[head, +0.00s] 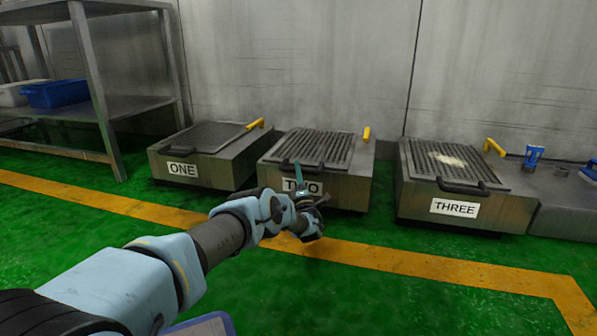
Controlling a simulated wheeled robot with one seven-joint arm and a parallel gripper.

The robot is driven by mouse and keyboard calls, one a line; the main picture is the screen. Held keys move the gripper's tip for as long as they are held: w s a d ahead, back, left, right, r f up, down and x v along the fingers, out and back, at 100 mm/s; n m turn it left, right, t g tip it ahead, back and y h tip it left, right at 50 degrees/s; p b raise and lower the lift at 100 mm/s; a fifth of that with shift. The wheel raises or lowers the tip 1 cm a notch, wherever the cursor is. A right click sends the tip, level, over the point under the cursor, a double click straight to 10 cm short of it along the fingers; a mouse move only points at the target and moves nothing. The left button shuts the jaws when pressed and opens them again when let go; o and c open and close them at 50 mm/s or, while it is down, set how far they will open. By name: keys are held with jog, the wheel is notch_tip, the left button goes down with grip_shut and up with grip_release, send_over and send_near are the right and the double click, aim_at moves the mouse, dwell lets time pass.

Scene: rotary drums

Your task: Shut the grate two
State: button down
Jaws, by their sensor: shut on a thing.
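Grate two (325,147) is a slatted dark metal grate that appears to lie flat on top of the low metal box labelled TWO (346,193). A dark handle (317,167) is at its front edge, partly hidden. A yellow lever (367,133) stands at the box's back right corner. My gripper (299,170) reaches up to the front of the box, in front of its label. It is shut on the front handle of grate two, though the contact is small and partly hidden.
Box ONE (182,169) stands to the left and box THREE (455,208) to the right, each with a grate and yellow lever. A metal shelf (101,108) with bins is at far left. A grey wall closes the back.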

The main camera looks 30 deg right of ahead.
jog(key=shift+f, duration=0.85)
jog(key=c, duration=1)
grip_release()
jog(key=shift+f, duration=0.1)
jog(key=shift+o, duration=1.6)
jog(key=shift+r, duration=0.25)
jog(key=shift+r, duration=0.1)
jog(key=shift+s, duration=0.1)
jog(key=s+a+f+p, duration=0.1)
jog(key=s+a+p, duration=0.1)
jog(key=s+p, duration=0.3)
jog(key=s+a+f+p, duration=0.1)
jog(key=s+a+p, duration=0.1)
jog(key=s+p, duration=0.4)
jog(key=shift+s+a+f, duration=0.15)
jog(key=shift+s+f, duration=0.2)
jog(key=shift+s, duration=1.9)
